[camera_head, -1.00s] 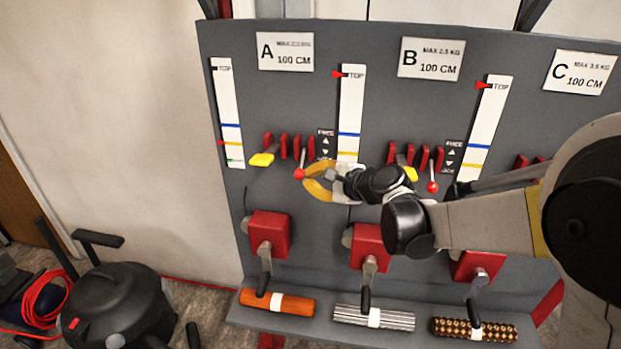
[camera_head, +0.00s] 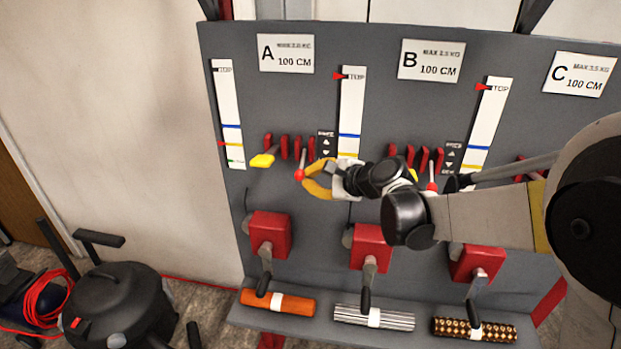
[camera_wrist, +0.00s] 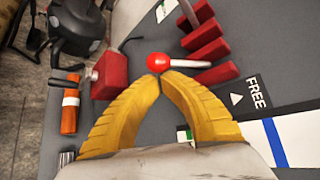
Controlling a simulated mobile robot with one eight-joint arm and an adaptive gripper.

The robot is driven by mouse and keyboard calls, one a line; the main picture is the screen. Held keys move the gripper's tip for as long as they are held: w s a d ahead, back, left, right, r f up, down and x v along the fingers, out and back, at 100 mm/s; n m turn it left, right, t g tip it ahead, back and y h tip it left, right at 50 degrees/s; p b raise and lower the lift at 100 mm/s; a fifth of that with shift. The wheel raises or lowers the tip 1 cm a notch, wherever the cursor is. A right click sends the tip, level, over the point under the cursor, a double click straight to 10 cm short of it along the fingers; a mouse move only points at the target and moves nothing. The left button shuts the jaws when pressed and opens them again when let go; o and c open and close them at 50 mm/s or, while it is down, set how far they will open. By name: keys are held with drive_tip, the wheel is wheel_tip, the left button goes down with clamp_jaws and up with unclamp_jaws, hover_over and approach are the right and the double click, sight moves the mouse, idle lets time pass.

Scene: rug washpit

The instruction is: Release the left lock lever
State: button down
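The left lock lever (camera_head: 303,157) is a thin pale rod with a red ball knob (camera_head: 300,174) hanging at its lower end, under sign A. Its ball also shows in the wrist view (camera_wrist: 158,61), with the rod running right from it. My gripper (camera_head: 307,173) has yellow fingers that bow outward and meet at the tips. In the wrist view the tips (camera_wrist: 158,82) are together right at the near edge of the ball, with the ball beyond them. Whether they touch it I cannot tell. A FREE label (camera_head: 326,133) with arrows is right of the lever.
A red crank box (camera_head: 270,233) sits below. A second red-knobbed lever (camera_head: 432,187) is under sign B, partly behind my arm. A black vacuum cleaner (camera_head: 120,300) stands lower left.

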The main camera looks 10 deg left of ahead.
drive_tip(key=shift+s+r+m+g+p, duration=0.25)
drive_tip(key=shift+r+m+g+p, duration=0.1)
drive_tip(key=shift+g, duration=0.15)
drive_tip(key=r+m+g+p, duration=0.1)
drive_tip(key=r+m+g, duration=0.1)
drive_tip(key=g, duration=0.1)
drive_tip(key=s+r+m+g+h+p, duration=0.1)
drive_tip(key=r+g+p, duration=0.1)
drive_tip(key=r+g, duration=0.1)
drive_tip(key=shift+s+m, duration=0.2)
drive_tip(key=shift+m, duration=0.15)
idle(0.5)
drive_tip(key=shift+r, duration=0.3)
drive_tip(key=shift+d+r, duration=0.1)
drive_tip(key=shift+r, duration=0.05)
idle(0.4)
